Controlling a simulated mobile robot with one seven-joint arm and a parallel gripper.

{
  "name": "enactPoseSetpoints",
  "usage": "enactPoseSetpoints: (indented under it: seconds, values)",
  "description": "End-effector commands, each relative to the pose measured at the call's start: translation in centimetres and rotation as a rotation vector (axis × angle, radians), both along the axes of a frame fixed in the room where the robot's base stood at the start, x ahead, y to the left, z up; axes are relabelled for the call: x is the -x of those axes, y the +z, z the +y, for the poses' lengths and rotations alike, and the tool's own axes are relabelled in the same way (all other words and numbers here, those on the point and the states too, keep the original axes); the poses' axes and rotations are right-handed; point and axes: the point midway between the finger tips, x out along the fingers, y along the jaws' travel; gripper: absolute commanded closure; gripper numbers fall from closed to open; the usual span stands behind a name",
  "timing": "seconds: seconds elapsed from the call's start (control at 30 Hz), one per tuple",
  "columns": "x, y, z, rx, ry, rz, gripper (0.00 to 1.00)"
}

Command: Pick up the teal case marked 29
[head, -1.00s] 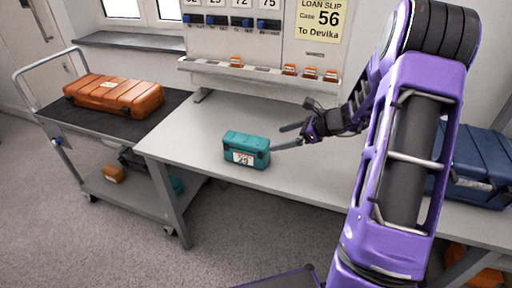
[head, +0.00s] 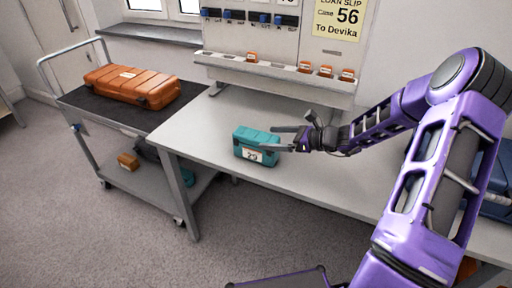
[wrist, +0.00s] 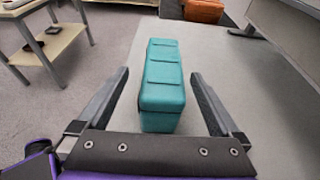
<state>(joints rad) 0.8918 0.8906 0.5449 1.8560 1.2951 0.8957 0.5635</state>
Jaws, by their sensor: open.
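The teal case (head: 256,146) stands on the grey workbench near its front edge, with a white label reading 29 on its front side. It also shows in the wrist view (wrist: 163,84), lengthwise between my fingers. My gripper (head: 278,139) is open at the right end of the case in the head view. In the wrist view my gripper's two fingers (wrist: 158,88) lie one on each side of the case's near end, with a gap on both sides. The label is hidden in the wrist view.
A trolley (head: 135,124) left of the bench carries a large orange case (head: 132,86). A dark blue case (head: 497,190) is partly behind my arm at right. A wall rack (head: 270,68) holds small orange items behind the bench. The bench middle is clear.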

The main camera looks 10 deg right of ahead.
Motion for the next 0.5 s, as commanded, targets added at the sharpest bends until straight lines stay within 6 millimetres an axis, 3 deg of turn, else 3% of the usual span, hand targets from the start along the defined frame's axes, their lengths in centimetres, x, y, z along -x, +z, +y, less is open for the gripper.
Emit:
enactPoseSetpoints:
  seconds: [0.3,0.5]
  values:
    - [-1.3,-0.7,1.6,-0.001,0.001,0.0,0.0]
    - [-3.1,-1.8,3.6,-0.001,0.001,0.0,0.0]
